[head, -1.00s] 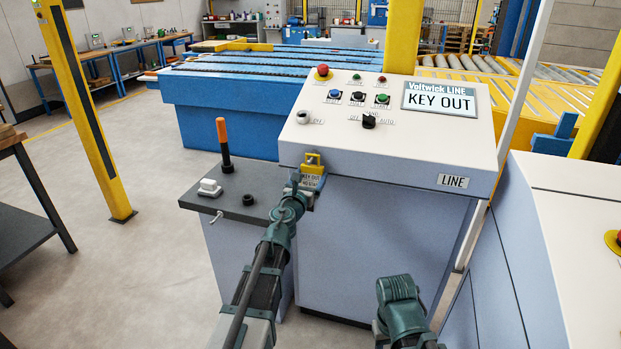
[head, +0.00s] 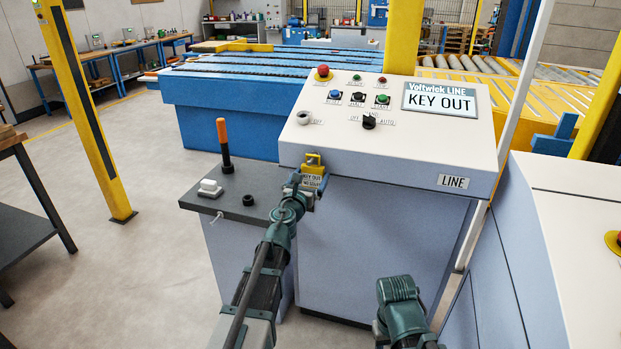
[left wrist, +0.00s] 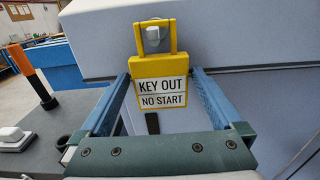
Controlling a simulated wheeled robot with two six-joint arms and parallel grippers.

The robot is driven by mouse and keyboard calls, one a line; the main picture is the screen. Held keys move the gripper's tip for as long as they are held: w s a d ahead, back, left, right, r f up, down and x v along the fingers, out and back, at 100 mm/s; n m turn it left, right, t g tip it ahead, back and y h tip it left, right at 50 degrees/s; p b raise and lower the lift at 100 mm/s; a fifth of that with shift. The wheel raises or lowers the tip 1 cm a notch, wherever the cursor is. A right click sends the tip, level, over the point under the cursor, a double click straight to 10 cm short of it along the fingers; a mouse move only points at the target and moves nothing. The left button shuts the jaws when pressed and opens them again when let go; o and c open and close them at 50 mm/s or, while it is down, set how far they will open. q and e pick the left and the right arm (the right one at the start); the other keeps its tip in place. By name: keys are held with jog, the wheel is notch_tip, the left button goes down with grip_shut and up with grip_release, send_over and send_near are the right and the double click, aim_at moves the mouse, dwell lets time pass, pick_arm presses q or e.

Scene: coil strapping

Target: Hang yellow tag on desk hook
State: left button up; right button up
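A small light hook (head: 217,218) is on the front edge of the grey side desk (head: 236,182).
The console (head: 385,245) stands close on the right. A yellow post (head: 87,115) stands farther left, with open floor between.

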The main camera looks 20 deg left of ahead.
dwell(0.7)
pick_arm(q)
jog(key=s+n+y, duration=0.3)
jog(key=s+n, duration=0.3)
jog(key=s, duration=0.2)
jog(key=s+f+n+g+y, duration=0.45)
jog(key=f+n, duration=0.35)
jog(key=n, duration=0.5)
jog(key=s+d+f+n+g+h, duration=0.3)
jog(key=s+d+f+n+g, duration=0.45)
jog(key=s, duration=0.35)
jog(key=s+d+f+n+g+h, duration=0.2)
jog(key=s+d+f+n+g, duration=0.5)
jog(key=s, duration=0.4)
notch_tip(320, 180, up, 17)
jog(key=s+d+p, duration=0.1)
jog(key=d+p, duration=0.1)
jog(key=p, duration=1.4)
jog(key=shift+s+d+m+t+h, duration=0.15)
jog(key=shift+s+m+t+h, duration=0.05)
jog(key=shift+m+t+h, duration=0.2)
